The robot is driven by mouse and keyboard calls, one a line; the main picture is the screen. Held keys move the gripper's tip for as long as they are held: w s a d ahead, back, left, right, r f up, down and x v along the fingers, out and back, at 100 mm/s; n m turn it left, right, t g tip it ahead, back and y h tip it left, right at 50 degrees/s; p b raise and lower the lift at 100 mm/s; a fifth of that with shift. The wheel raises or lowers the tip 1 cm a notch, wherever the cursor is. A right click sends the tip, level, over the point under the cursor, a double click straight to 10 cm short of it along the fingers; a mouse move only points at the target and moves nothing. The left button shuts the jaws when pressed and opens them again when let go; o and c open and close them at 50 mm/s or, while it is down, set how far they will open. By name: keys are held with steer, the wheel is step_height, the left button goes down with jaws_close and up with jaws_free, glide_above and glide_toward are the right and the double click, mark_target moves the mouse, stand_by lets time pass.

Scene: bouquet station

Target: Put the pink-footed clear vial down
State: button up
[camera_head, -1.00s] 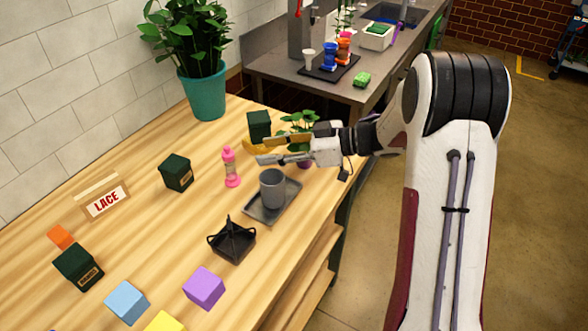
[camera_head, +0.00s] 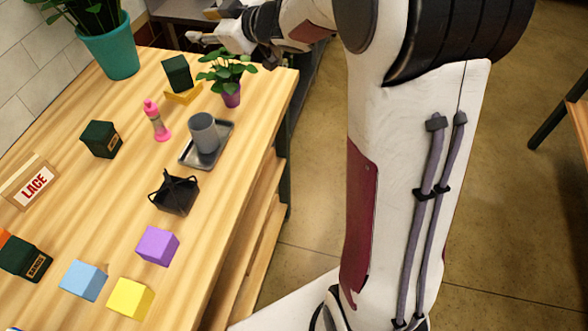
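The pink-footed clear vial (camera_head: 157,120) stands on the wooden table, left of the grey tray and apart from it. It has a pink top and a pink foot with a clear middle. My gripper (camera_head: 203,37) is at the top of the view, beyond the table's far end and well away from the vial. Its fingers look apart, with nothing seen between them.
A grey cup (camera_head: 204,134) stands on the grey tray (camera_head: 189,155). A potted plant (camera_head: 230,93), dark boxes (camera_head: 101,140), a black caddy (camera_head: 174,194) and coloured blocks (camera_head: 157,246) surround the vial. Bare wood lies left of the caddy.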

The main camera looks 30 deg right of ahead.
steer(key=s+d+r+m+g+h, duration=0.1)
steer(key=s+d+r+m+h, duration=0.2)
steer(key=s, duration=0.5)
steer(key=s+d+r+m+g+h, duration=0.1)
steer(key=s+d+m+h, duration=0.25)
steer(key=s, duration=0.35)
steer(key=s+a+f+g, duration=0.2)
steer(key=s+f, duration=0.1)
steer(key=s, duration=0.5)
steer(key=s+a+f+m+g+y, duration=0.1)
steer(key=s+a+f, duration=0.1)
steer(key=s, duration=0.6)
steer(key=s+a+f+m+g, duration=0.1)
steer(key=s+a+f+g, duration=0.1)
steer(key=s, duration=0.7)
steer(key=shift+a+f+g+y, duration=0.3)
steer(key=shift+a+f+y, duration=0.05)
steer(key=shift+a+f, duration=0.45)
